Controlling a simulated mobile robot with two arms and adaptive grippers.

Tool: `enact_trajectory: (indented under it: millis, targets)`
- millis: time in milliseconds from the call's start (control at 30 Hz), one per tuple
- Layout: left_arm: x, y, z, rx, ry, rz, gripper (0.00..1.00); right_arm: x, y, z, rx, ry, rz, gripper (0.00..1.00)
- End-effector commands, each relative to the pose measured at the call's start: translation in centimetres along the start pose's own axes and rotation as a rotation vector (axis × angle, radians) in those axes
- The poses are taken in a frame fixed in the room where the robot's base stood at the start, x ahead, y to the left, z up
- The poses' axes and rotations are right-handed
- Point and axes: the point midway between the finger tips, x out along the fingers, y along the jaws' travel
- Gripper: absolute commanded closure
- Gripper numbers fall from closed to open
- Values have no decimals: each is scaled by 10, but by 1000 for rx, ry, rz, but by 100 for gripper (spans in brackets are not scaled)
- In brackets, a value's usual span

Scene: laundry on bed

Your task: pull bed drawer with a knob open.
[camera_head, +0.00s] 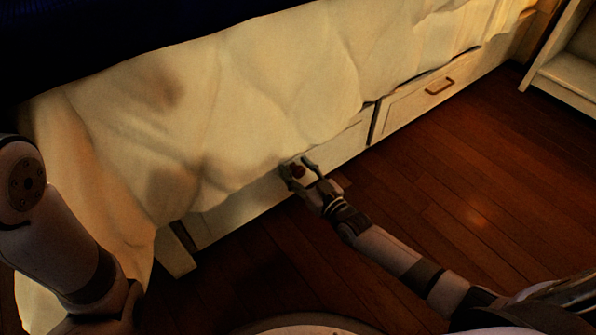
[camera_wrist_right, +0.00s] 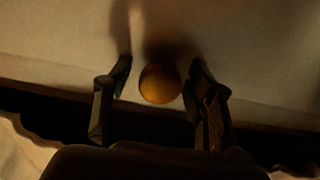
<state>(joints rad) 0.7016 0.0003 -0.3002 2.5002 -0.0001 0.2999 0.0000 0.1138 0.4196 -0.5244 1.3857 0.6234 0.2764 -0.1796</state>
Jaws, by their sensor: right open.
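The bed drawer (camera_head: 237,211) is a pale front under the hanging cream sheet, with its upper part covered by cloth. Its round knob (camera_head: 298,170) looks reddish in the head view. In the right wrist view the knob (camera_wrist_right: 160,84) is an orange-brown ball on the pale drawer front (camera_wrist_right: 60,45). My right gripper (camera_head: 301,167) is open at the drawer, with one finger on each side of the knob. In the wrist view a gap shows between the knob and each finger. My left arm shows at the left edge of the head view, but its gripper is out of view.
The cream sheet (camera_head: 270,85) hangs close above the knob. A white shelf unit (camera_head: 568,70) stands at the upper right. The wooden floor (camera_head: 450,180) before the drawers is clear.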

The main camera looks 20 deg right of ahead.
Motion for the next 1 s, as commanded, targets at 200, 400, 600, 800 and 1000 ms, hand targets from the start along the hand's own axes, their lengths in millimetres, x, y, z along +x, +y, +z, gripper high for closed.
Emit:
enact_trajectory:
  millis: [200, 400, 600, 800, 1000]
  targets:
    - [0, 0, 0, 0, 1, 0, 60, 0, 0, 0, 0, 1, 0, 56]
    - [0, 0, 0, 0, 1, 0, 60, 0, 0, 0, 0, 1, 0, 70]
    - [0, 0, 0, -1, 1, 0, 60, 0, 0, 0, 0, 1, 0, 83]
    - [0, 0, 0, -1, 1, 0, 60, 0, 0, 0, 0, 1, 0, 96]
    - [0, 0, 0, 0, 0, 0, 60, 0, 0, 0, 0, 1, 0, 100]
